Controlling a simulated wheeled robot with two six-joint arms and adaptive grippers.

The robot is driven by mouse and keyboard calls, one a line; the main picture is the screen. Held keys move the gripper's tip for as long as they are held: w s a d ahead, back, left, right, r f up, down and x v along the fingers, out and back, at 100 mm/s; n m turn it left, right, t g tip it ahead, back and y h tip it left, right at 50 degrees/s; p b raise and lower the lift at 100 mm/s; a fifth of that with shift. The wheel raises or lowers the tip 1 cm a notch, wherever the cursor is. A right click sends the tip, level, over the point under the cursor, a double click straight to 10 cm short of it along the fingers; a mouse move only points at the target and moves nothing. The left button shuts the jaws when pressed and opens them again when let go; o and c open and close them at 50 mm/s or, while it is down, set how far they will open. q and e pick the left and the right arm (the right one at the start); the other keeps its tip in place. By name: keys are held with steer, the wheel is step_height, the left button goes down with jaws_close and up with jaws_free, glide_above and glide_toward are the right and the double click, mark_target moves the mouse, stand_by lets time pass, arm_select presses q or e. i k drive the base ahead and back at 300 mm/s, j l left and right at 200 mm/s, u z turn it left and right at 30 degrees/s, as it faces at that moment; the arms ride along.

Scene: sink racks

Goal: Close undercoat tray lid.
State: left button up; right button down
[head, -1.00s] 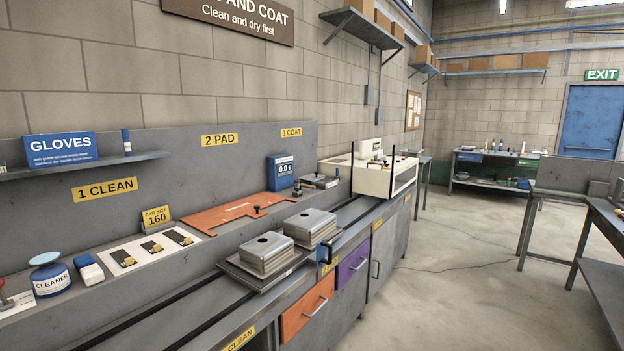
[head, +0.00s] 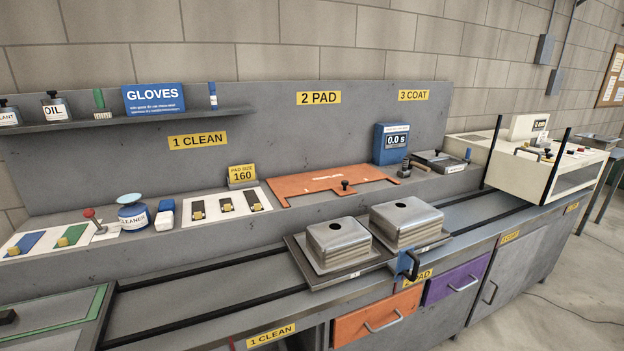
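A low grey tray (head: 440,162) with a small black knob sits on the back ledge below the "3 COAT" label. It appears to be the undercoat tray, but it is small here and I cannot tell how far its lid is open. A wooden-handled tool lies at its left edge, and a small blue-and-white tube stands at its right. Neither of my grippers is in view.
A blue meter (head: 391,143) reading 0.0 s stands left of the tray. An orange template (head: 330,185) lies further left. Two steel sinks (head: 338,242) (head: 406,219) rest on carriers on the rails in front. A cream machine (head: 527,167) stands at right.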

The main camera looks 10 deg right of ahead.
mark_target(430, 155)
steer(key=i+l+u, duration=0.35)
steer(key=l, duration=1.25)
steer(key=i+l+u, duration=0.1)
steer(key=l+u, duration=0.3)
steer(key=l, duration=1.25)
steer(key=k+l+u, duration=0.1)
steer(key=l+u, duration=0.25)
steer(key=l, duration=1.3)
